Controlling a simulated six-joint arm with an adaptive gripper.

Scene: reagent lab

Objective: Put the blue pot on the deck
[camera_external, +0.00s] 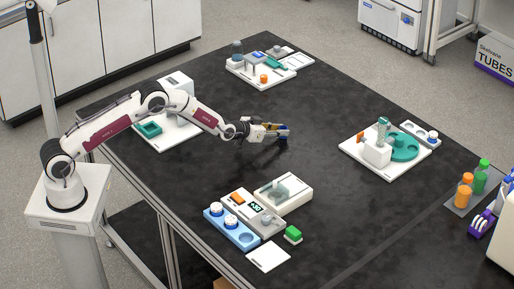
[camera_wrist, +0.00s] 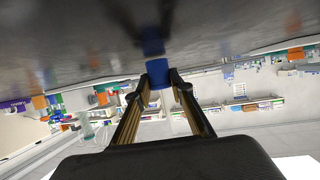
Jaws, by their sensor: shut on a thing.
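My gripper (camera_external: 281,132) reaches out level, low over the middle of the black table. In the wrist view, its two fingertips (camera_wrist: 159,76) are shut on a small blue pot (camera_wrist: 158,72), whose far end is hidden. In the external view the pot shows only as a bit of blue (camera_external: 284,127) at the fingertips. I cannot tell whether it touches the table. No label marks a deck. A white board (camera_external: 372,166) with a teal round plate stands to the right, and another white board (camera_external: 240,72) stands at the back.
A blue tray (camera_external: 243,240) with white-topped round pieces stands at the front, beside a grey device with a display (camera_external: 256,208), a white box (camera_external: 284,194) and a green block (camera_external: 293,234). Bottles (camera_external: 464,190) stand at the right. The table around my gripper is clear.

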